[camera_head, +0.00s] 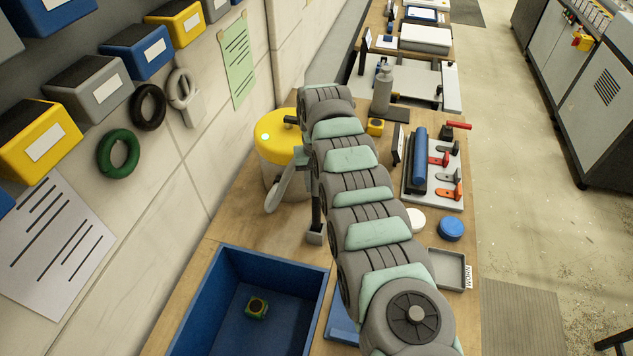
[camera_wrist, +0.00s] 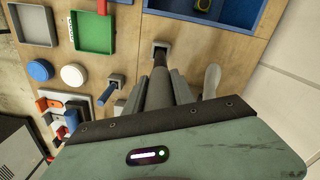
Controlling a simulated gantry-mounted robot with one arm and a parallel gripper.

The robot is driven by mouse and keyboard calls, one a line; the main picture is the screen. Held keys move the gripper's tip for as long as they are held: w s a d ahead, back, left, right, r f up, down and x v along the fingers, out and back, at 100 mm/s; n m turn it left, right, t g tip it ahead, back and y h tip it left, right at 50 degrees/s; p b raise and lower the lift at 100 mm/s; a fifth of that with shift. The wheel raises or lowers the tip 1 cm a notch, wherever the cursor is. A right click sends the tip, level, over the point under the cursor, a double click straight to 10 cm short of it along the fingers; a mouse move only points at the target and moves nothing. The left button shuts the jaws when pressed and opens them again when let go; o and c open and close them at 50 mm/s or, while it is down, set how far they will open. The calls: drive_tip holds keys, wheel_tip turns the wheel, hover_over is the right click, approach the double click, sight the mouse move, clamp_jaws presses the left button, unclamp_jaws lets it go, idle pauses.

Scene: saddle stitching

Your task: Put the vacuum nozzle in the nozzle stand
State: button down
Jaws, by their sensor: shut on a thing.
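My gripper (camera_wrist: 160,90) points down and is shut on the vacuum nozzle, a dark tube (camera_wrist: 160,62). The nozzle stand (camera_wrist: 160,45) is a small grey square block on the bench, also seen in the head view (camera_head: 314,237). The tube's lower end lines up with the stand's opening and overlaps it in both views. I cannot tell how deep it sits or if it touches. The tube looks roughly upright in the head view (camera_head: 316,212). A light grey paddle-like piece (camera_wrist: 212,80) hangs beside the gripper; what it joins is hidden. My arm covers much of the gripper in the head view.
A yellow-lidded drum (camera_head: 276,150) stands by the wall behind the gripper. A blue bin (camera_head: 213,290) with a small dark green part is in front. A second grey stand (camera_wrist: 118,80) with a blue-handled tool is close by. Trays and round caps lie to the side.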

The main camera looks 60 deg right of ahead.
drive_tip(key=shift+f, duration=0.2)
drive_tip(key=c, duration=1.1)
unclamp_jaws()
drive_tip(key=shift+o, duration=0.2)
drive_tip(key=shift+r, duration=0.15)
wheel_tip(320, 180, up, 12)
drive_tip(key=b, duration=0.3)
